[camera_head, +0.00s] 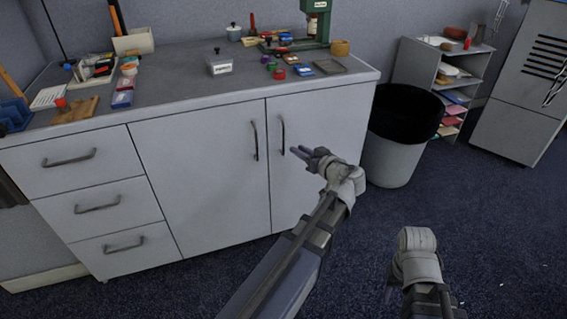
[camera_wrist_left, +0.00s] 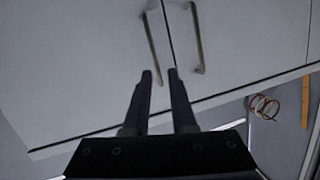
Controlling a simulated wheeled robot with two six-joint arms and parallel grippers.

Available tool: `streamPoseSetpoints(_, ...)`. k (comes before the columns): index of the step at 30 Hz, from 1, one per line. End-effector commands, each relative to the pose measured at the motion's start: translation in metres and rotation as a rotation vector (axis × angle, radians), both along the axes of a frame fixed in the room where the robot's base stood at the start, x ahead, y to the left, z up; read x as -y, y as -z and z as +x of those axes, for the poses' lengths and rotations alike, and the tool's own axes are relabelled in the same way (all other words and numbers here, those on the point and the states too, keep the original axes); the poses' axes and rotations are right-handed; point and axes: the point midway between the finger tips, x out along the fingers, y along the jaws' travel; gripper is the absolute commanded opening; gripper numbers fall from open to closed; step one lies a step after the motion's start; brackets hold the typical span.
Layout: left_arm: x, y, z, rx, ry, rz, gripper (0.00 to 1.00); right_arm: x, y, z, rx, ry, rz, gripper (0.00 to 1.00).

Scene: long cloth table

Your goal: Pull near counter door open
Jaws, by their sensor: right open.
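The grey counter has two flat doors, a left one (camera_head: 205,175) and a right one (camera_head: 315,130). Both look closed, with a thin seam between them. Each has a dark vertical bar handle by the seam, the left handle (camera_head: 255,141) and the right handle (camera_head: 282,134). My left gripper (camera_head: 297,151) is in front of the right door, just right of its handle. In the left wrist view its fingers (camera_wrist_left: 160,74) are apart, with one handle's end (camera_wrist_left: 161,82) showing between them; I cannot tell if they touch it. My right arm shows at the lower right; its fingers are hidden.
Several drawers (camera_head: 83,182) are left of the doors. A black-lined bin (camera_head: 392,155) stands close to the counter's right end. Shelves (camera_head: 412,62) and a grey cabinet (camera_head: 520,80) are behind it. The counter top holds tools and small items.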

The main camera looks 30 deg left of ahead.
Motion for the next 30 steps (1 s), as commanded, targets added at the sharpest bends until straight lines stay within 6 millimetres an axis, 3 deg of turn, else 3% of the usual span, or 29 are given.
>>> streamPoseSetpoints(1, -0.007, 0.023, 0.006, 0.043, -0.004, 0.022, 0.24, 0.0, 0.031, 0.0, 0.0, 0.0, 0.0, 0.5)
streamPoseSetpoints(6, -0.021, 0.033, 0.018, 0.166, -0.002, 0.082, 0.24, 0.0, 0.065, 0.0, 0.001, 0.0, -0.001, 0.5)
streamPoseSetpoints(9, -0.025, 0.035, 0.023, 0.211, 0.004, 0.102, 0.24, 0.0, 0.076, 0.0, 0.001, 0.0, -0.001, 0.5)
streamPoseSetpoints(20, -0.031, 0.032, 0.028, 0.247, 0.009, 0.118, 0.24, 0.0, 0.081, 0.0, 0.001, 0.0, -0.001, 0.5)
streamPoseSetpoints(30, -0.074, 0.032, 0.053, 0.246, 0.007, 0.119, 0.24, 0.0, 0.081, 0.0, 0.001, 0.0, -0.001, 0.5)
